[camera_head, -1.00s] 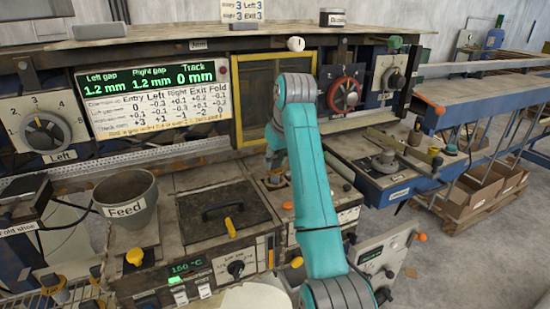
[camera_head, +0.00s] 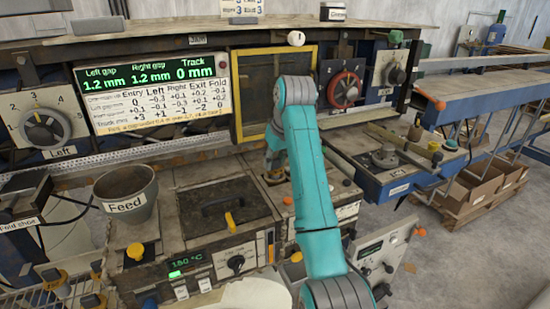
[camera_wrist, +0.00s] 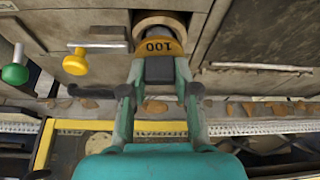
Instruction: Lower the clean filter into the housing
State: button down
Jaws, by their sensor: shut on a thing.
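My gripper (camera_wrist: 159,72) is shut on the clean filter, whose orange-yellow tab (camera_wrist: 158,46) marked "100" shows just beyond the fingertips in the wrist view. The filter's body is mostly hidden. A pale round rim (camera_wrist: 162,19) lies right beyond the tab; it looks like the housing's mouth, and I cannot tell how deep the filter sits in it. In the head view my gripper (camera_head: 272,160) is small and partly behind my teal arm, over a round opening (camera_head: 274,178) in the machine top.
A yellow frame (camera_head: 247,95) stands behind. In the wrist view, a yellow knob (camera_wrist: 75,64) and a green knob (camera_wrist: 15,74) lie left of my gripper.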

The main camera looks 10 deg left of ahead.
jog(key=shift+f, duration=0.7)
jog(key=c, duration=0.8)
grip_release()
jog(key=shift+o, duration=0.2)
jog(key=shift+r, duration=0.1)
